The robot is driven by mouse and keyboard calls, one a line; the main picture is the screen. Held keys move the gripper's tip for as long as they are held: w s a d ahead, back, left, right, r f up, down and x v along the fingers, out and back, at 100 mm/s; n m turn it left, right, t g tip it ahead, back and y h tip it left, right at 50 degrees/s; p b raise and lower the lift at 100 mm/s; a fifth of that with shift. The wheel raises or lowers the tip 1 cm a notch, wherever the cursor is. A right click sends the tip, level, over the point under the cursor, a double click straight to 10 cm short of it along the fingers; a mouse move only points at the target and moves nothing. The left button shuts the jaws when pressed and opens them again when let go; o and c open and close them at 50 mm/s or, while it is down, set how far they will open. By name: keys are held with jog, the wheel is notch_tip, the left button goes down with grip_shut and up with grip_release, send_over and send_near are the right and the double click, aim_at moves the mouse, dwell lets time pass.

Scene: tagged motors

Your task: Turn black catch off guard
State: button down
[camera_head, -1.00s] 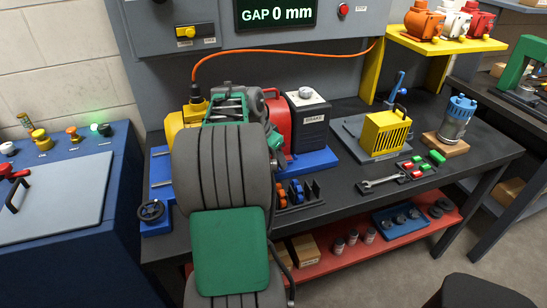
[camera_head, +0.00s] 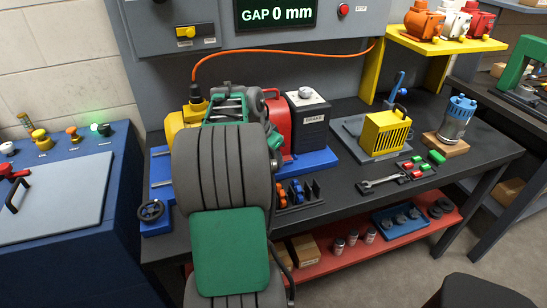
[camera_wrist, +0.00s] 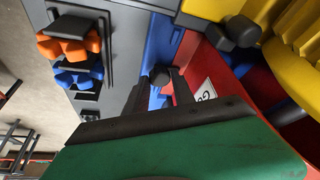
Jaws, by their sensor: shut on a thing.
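The red guard (camera_head: 277,112) stands on the blue base at the bench's left, left of the dark brake block; my arm hides part of it. In the wrist view its red side (camera_wrist: 205,75) carries a white label. A small black catch (camera_wrist: 159,76) shows between the tips of my gripper (camera_wrist: 160,84), beside the red side. My gripper is shut on this catch. Its fingers stay a little apart with the catch between them. In the head view my arm hides my gripper and the catch. I cannot tell how far the catch is turned.
A yellow housing with a black knob (camera_wrist: 236,33) is close by in the wrist view. A rack of orange and blue parts (camera_wrist: 72,55) lies left. The brake block (camera_head: 307,120) stands right of the guard. An orange cable (camera_head: 290,54) arches above.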

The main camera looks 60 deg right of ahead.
jog(key=shift+n, duration=0.3)
jog(key=n+t+b, duration=0.1)
jog(key=n+b, duration=0.1)
jog(key=n, duration=0.1)
jog(key=shift+s+f, duration=0.1)
jog(key=shift+s, duration=0.1)
jog(key=n+t+b, duration=0.1)
jog(key=n+t, duration=0.1)
jog(key=n, duration=0.2)
jog(key=shift+s+n, duration=0.15)
jog(key=shift+n, duration=0.25)
jog(key=n+t, duration=0.1)
jog(key=n, duration=0.1)
jog(key=n+y+p, duration=0.1)
jog(key=n, duration=0.1)
jog(key=shift+s+d+r+n+t, duration=0.2)
jog(key=shift+n+t, duration=0.1)
jog(key=shift+t, duration=0.1)
jog(key=n+y+p, duration=0.1)
jog(key=n, duration=0.1)
jog(key=n+p, duration=0.1)
jog(key=n, duration=0.1)
jog(key=shift+d+n+t+y, duration=0.1)
jog(key=shift+n+t+y, duration=0.3)
jog(key=c, duration=1.1)
grip_release()
jog(key=shift+f, duration=0.1)
jog(key=shift+o, duration=0.2)
